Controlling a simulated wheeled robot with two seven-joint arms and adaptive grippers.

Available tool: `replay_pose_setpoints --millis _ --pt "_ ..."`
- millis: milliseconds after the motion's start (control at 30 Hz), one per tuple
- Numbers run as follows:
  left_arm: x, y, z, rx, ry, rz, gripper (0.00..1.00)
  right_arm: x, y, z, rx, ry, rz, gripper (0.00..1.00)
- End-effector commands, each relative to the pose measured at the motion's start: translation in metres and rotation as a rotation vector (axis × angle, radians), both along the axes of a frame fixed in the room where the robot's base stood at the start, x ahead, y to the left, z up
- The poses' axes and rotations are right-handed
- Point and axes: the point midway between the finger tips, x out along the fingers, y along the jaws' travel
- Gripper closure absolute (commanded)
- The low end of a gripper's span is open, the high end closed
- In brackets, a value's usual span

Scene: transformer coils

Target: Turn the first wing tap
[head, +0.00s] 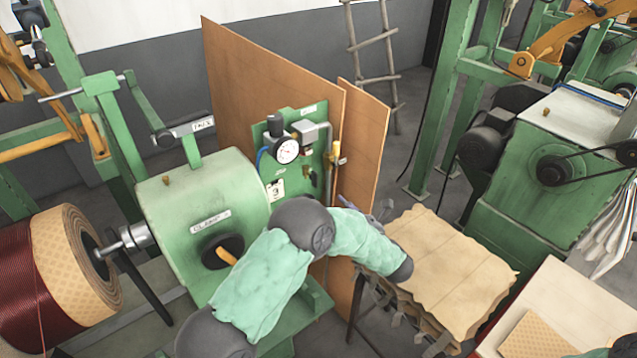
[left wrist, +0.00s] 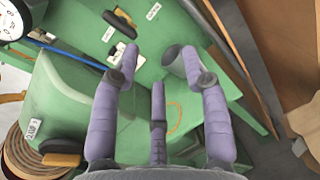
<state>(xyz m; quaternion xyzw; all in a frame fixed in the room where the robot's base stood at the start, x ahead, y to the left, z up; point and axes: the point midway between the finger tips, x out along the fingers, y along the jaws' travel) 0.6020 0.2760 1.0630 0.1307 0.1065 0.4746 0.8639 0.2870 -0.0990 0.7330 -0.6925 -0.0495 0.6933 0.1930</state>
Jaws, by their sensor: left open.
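A green panel (head: 258,133) with a round gauge (head: 287,151) stands behind the green machine. In the left wrist view the panel (left wrist: 150,75) carries a dark wing-like tap (left wrist: 120,22) near the top. No contact with a tap shows. My right gripper is out of view.
The green machine (head: 190,205) with a wound coil (head: 75,268) stands at left. A brown board (head: 232,80) stands behind the panel. Stacked tan sheets (head: 455,265) lie right of my arm. Another green machine (head: 530,180) stands at far right.

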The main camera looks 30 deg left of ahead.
Motion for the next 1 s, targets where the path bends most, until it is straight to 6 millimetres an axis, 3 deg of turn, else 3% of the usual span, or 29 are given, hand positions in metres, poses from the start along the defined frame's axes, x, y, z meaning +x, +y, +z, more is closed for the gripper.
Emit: replay_pose_setpoints --millis 100,233,467,800,1000 --pt "-0.013 -0.001 0.028 -0.061 -0.195 0.104 0.55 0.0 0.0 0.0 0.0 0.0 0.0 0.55" --pt "-0.021 -0.001 0.041 -0.093 -0.304 0.162 0.55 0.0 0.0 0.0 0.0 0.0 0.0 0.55" --pt "-0.017 0.015 0.043 -0.1 -0.327 0.178 0.55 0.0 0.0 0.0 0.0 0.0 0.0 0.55" --pt "0.005 0.07 0.043 -0.1 -0.325 0.177 0.55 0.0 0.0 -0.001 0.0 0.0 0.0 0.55" --pt "0.015 0.091 0.043 -0.099 -0.325 0.174 0.55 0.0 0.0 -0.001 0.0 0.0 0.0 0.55"
